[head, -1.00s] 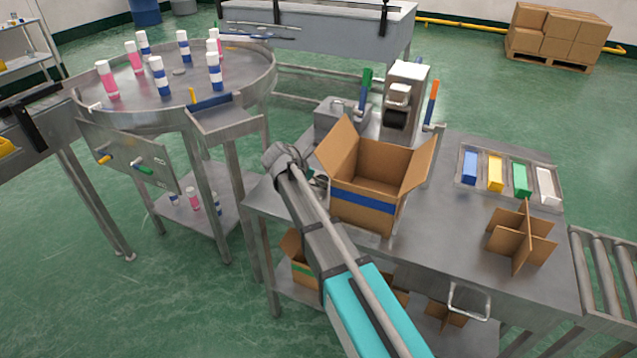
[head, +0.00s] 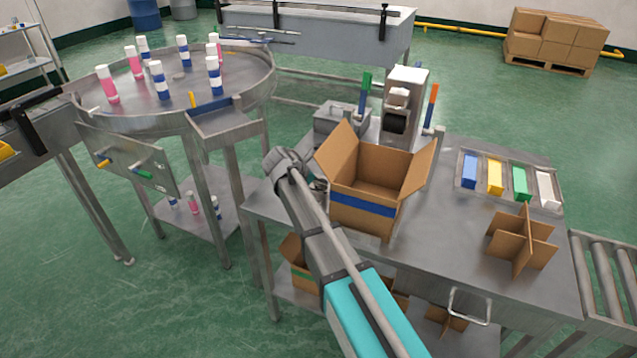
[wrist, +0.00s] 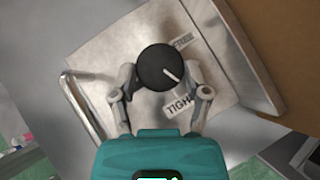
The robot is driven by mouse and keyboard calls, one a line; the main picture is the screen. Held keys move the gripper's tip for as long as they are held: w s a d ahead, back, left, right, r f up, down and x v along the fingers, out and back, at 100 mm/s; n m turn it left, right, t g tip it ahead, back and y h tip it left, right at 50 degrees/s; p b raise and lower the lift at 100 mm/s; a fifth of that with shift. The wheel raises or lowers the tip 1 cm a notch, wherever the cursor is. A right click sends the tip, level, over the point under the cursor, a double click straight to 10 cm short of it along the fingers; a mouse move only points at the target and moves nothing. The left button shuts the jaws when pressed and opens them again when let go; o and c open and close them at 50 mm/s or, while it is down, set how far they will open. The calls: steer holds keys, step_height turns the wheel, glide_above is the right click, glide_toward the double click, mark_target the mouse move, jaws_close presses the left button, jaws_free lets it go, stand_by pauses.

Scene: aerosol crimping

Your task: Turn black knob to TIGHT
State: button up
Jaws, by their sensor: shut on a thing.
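In the wrist view a round black knob (wrist: 157,62) with a white pointer line sits on a pale metal plate (wrist: 112,52). The pointer aims to the lower right, between the FREE label (wrist: 183,42) above and the TIGHT label (wrist: 172,108) below, somewhat nearer TIGHT. My gripper (wrist: 160,80) is shut on the knob, one finger on each side of it. In the head view my gripper (head: 318,184) is mostly hidden behind my wrist, and the knob cannot be seen.
An open cardboard box (head: 362,205) with a blue stripe stands close to the right of my wrist. A metal bench (head: 430,235) carries it, a cardboard divider (head: 521,240) and a tray of coloured blocks (head: 511,198). A round table (head: 125,118) with bottles is at the left.

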steer(key=m+g, duration=0.1)
steer(key=m+g+h, duration=0.1)
steer(key=m, duration=0.1)
steer(key=shift+w+a, duration=0.15)
steer(key=shift+w, duration=0.15)
steer(key=shift+s+m+g+h, duration=0.1)
steer(key=shift+m+g+h, duration=0.3)
steer(key=shift+m+g, duration=0.3)
steer(key=o, duration=1.1)
steer(key=shift+o, duration=0.2)
steer(key=shift+s+n+t, duration=0.1)
steer(key=shift+n+t, duration=0.2)
steer(key=shift+t, duration=0.1)
